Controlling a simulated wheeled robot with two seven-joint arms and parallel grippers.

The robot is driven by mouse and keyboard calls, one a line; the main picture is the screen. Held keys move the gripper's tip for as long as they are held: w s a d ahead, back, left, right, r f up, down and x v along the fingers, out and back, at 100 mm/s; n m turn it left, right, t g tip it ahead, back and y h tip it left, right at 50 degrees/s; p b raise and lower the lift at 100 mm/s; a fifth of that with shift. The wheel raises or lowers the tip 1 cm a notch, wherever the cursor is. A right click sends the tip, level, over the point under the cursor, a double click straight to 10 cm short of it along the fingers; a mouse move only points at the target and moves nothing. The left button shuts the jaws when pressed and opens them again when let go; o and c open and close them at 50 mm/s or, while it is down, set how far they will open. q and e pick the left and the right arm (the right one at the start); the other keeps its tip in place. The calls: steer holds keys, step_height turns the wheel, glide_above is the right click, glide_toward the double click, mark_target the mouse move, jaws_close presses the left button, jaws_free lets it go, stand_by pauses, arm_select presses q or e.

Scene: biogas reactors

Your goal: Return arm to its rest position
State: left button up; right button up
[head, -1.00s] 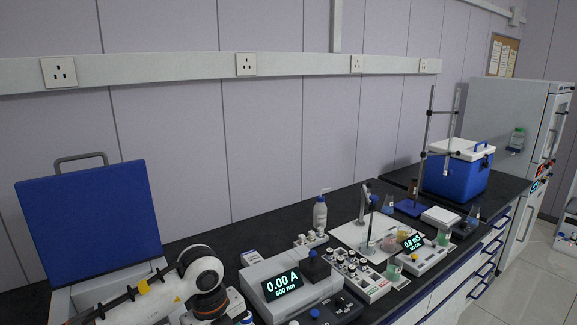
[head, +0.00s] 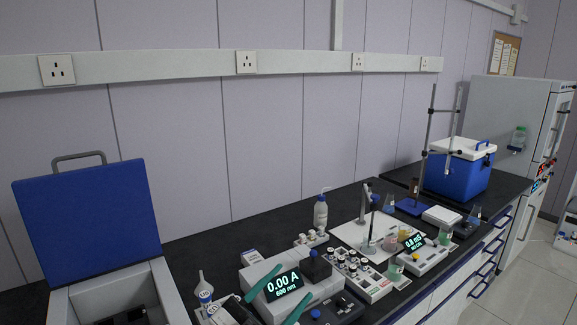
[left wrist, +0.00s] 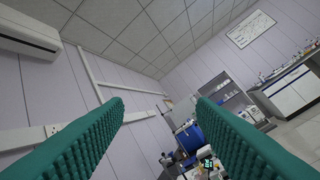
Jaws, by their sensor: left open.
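My left gripper (head: 292,282) shows at the bottom of the head view as two teal fingers pointing up and right. It looms in front of the photometer (head: 318,287), whose display reads 0.00 A, 600 nm. I cannot tell how far apart they are. In the left wrist view the same gripper (left wrist: 161,103) is open, its ribbed teal fingers wide apart with nothing between them. That view looks up and across the room toward the ceiling (left wrist: 135,40). My right gripper is in neither view.
An open case with a blue lid (head: 88,225) stands at the left. A wash bottle (head: 320,212), vial rack (head: 362,277), meter (head: 420,258), clamp stand (head: 428,140) and blue cooler (head: 457,175) crowd the black bench toward the right. A small funnel-topped bottle (head: 205,296) stands near the gripper.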

arm_select(q)
steer(key=w+a+f+n+t+y, duration=0.2)
steer(key=a+f+n+t+y, duration=0.35)
steer(key=a+n+y, duration=0.65)
steer(key=s+a+f+n+g+y, duration=0.2)
steer(key=s+a+f+g+y, duration=0.15)
steer(key=f, duration=0.45)
steer(key=s+a+f+n+g+y, duration=0.2)
steer(key=s+a+f+g+y, duration=0.15)
steer(key=f, duration=0.35)
steer(key=s+f+g+h, duration=0.1)
steer(key=s+f+g, duration=0.4)
steer(key=s, duration=0.3)
steer(key=s+f+g, duration=0.5)
steer(key=s, duration=0.3)
step_height(320, 180, down, 28)
steer(key=s+g, duration=0.2)
steer(key=s, duration=0.1)
steer(key=s+a+f+m, duration=0.1)
steer(key=s+a+f, duration=0.2)
steer(key=s+f, duration=1.1)
steer(key=shift+s+a+f+g, duration=0.25)
steer(key=shift+s+a+g, duration=0.1)
steer(key=shift+s, duration=0.25)
